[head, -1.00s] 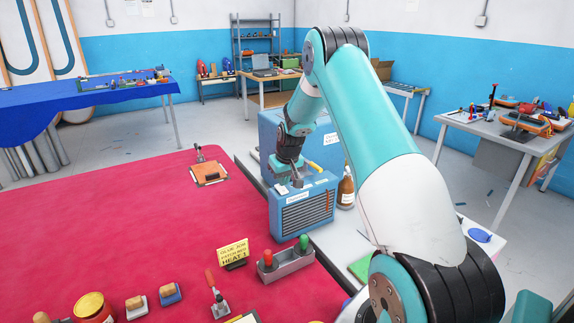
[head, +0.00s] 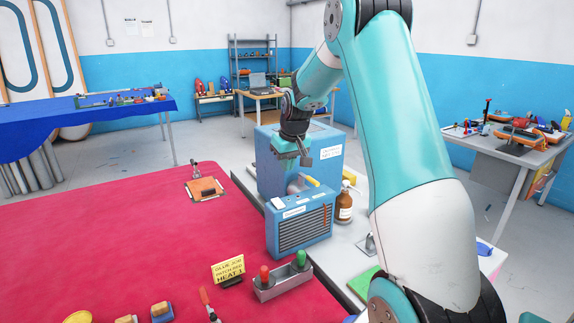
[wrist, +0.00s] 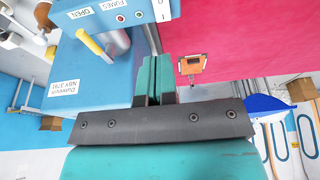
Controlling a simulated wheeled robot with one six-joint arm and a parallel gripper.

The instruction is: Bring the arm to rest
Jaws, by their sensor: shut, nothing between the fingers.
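My gripper (head: 306,158) is shut with nothing between its fingers. In the head view it hangs above the blue vented box (head: 300,222) and in front of the larger blue cabinet (head: 270,165). In the wrist view its two teal fingers (wrist: 154,80) lie side by side. A grey cylinder with a yellow handle (wrist: 92,42) shows beside them at upper left. The gripper looks clear of the box top, though the exact gap is hard to tell.
A brown bottle (head: 344,206) stands right of the vented box. A grey holder with red and green knobs (head: 283,283), a yellow sign (head: 228,268) and a clipboard (head: 203,189) are on the red table (head: 110,240). Much of the red surface is bare.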

